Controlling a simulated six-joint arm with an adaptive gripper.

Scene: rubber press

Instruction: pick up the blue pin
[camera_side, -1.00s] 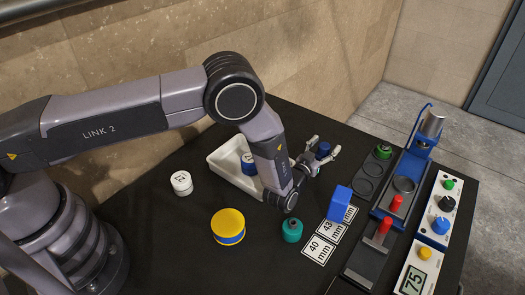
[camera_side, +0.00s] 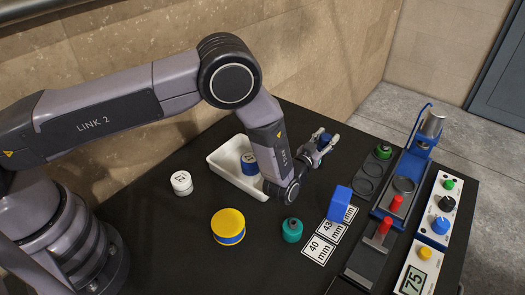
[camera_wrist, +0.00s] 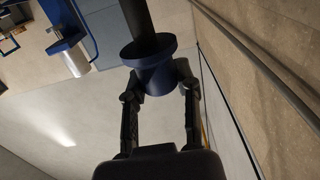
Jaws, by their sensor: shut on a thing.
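The blue pin (camera_side: 323,140) is between the fingers of my gripper (camera_side: 325,149), to the right of the white tray, above the dark table. In the wrist view, the blue pin (camera_wrist: 155,73) shows a wide blue flange and a dark stem pointing up in the picture. My gripper (camera_wrist: 160,88) is shut on its blue body, one finger on each side. In the side view the fingers partly hide the pin.
The white tray (camera_side: 223,172) holds a blue-and-white cylinder (camera_side: 249,164). A white cap (camera_side: 181,183), yellow-and-blue tin (camera_side: 228,225) and teal pot (camera_side: 291,230) stand in front. A blue block (camera_side: 339,203), number cards (camera_side: 319,250) and blue press (camera_side: 414,163) are at the right.

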